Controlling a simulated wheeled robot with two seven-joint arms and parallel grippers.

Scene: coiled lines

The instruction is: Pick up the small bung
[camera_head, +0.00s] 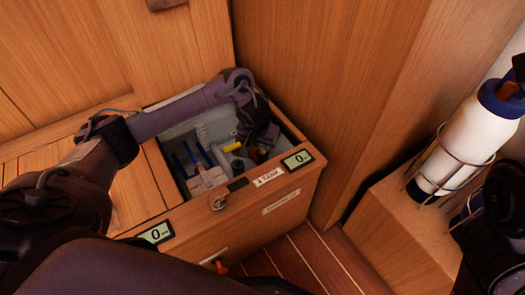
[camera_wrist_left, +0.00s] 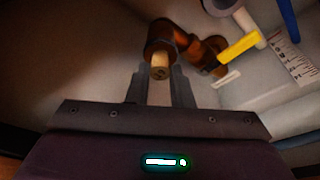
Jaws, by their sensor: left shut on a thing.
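My left arm reaches from the left into an open locker bin (camera_head: 293,137), with its gripper (camera_head: 258,148) low in the right part. In the left wrist view the gripper (camera_wrist_left: 161,92) is shut on a small tan bung (camera_wrist_left: 160,66), which shows between the fingertips. A brown cylinder (camera_wrist_left: 163,35) lies just beyond the bung; I cannot tell whether they touch. In the head view the arm and gripper hide the bung. My right gripper is not clearly in view.
The bin also holds a yellow piece (camera_wrist_left: 238,48), a white ruler (camera_wrist_left: 291,56) and blue rods (camera_head: 180,165). Bin walls surround the gripper closely. A tall wood panel (camera_head: 320,90) stands behind. A white bottle (camera_head: 468,135) sits in a wire holder at right.

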